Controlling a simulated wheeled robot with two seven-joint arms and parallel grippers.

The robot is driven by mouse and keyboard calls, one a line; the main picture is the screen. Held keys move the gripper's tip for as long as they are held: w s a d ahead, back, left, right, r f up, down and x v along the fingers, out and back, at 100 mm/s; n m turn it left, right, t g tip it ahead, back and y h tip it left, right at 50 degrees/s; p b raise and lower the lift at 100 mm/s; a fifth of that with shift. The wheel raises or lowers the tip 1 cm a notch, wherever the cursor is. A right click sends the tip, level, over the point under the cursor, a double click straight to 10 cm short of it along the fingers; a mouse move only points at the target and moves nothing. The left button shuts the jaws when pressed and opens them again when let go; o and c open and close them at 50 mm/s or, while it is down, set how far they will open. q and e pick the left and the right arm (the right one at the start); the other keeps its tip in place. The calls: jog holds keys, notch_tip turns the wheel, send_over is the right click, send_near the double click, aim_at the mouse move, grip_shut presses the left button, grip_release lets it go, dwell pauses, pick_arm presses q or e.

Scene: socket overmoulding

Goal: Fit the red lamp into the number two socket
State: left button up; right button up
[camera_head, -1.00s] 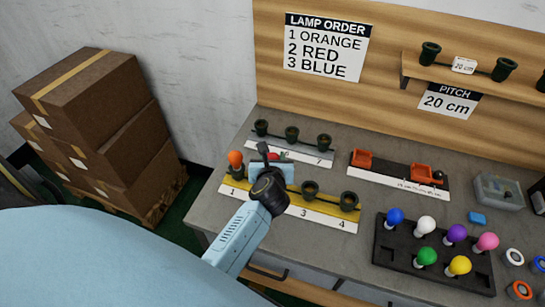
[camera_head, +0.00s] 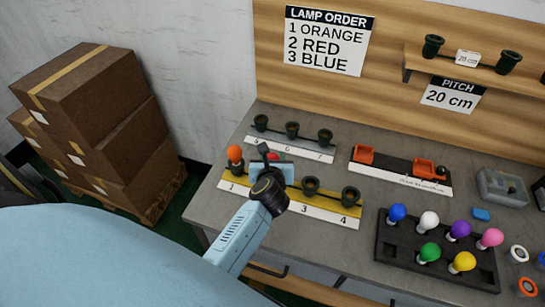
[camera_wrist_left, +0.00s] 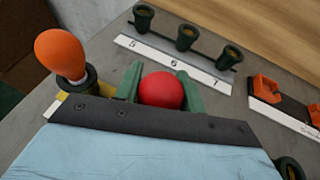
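The red lamp (camera_wrist_left: 161,90) sits between the green fingers of my left gripper (camera_wrist_left: 160,88), which press close on both sides of it. In the head view my left gripper (camera_head: 272,160) is over the number two place of the yellow socket strip (camera_head: 325,212), and only a sliver of red shows. The number two socket is hidden behind the gripper, so I cannot tell how deep the lamp sits. An orange lamp (camera_head: 235,154) stands upright in socket one, left of the gripper. Sockets three (camera_head: 310,186) and four (camera_head: 350,196) are empty. My right gripper is not in view.
A white strip (camera_head: 290,148) with several empty sockets lies behind. A black tray (camera_head: 388,247) of coloured lamps stands to the right. Orange holders (camera_head: 363,154) sit on a strip at the back. The order sign (camera_head: 328,42) reads orange, red, blue.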

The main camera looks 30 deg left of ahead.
pick_arm(q)
jog(key=o, duration=0.5)
jog(key=p+v, duration=0.1)
jog(key=v, duration=1.2)
jog(key=shift+s+d, duration=0.1)
jog(key=shift+d, duration=0.1)
jog(key=shift+r, duration=0.15)
